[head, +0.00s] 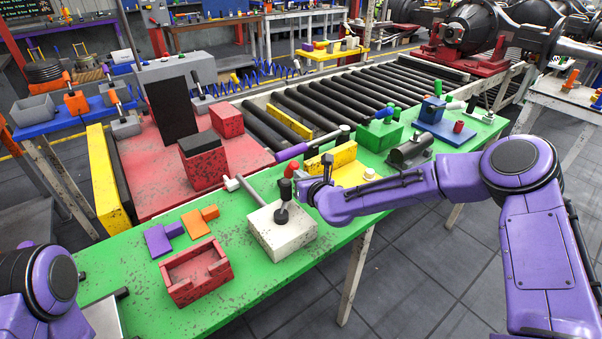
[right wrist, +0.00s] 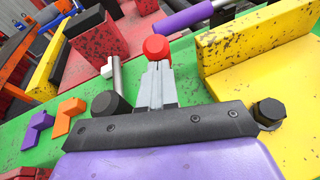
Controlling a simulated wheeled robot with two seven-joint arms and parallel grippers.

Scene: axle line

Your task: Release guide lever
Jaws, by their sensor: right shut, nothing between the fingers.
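My right gripper (head: 303,185) is shut and empty above the green bench, beside a lever with a black knob (head: 282,216) on a white block (head: 275,236). In the right wrist view its closed fingers (right wrist: 157,85) point toward a red ball knob (right wrist: 155,47); I cannot tell whether they touch it. The black knob (right wrist: 110,103) shows left of the fingers there. In the head view the red knob (head: 291,170) sits behind the gripper. A lever with a purple handle (head: 291,152) lies farther back. I cannot tell which is the guide lever. My left gripper is out of view.
A yellow bracket (head: 332,160) stands close behind my right gripper. A red block with a black top (head: 202,162) is on the red plate at left. A red tray (head: 196,272), purple piece (head: 163,238) and orange piece (head: 199,221) lie at the bench's front left. The roller conveyor (head: 355,97) runs behind.

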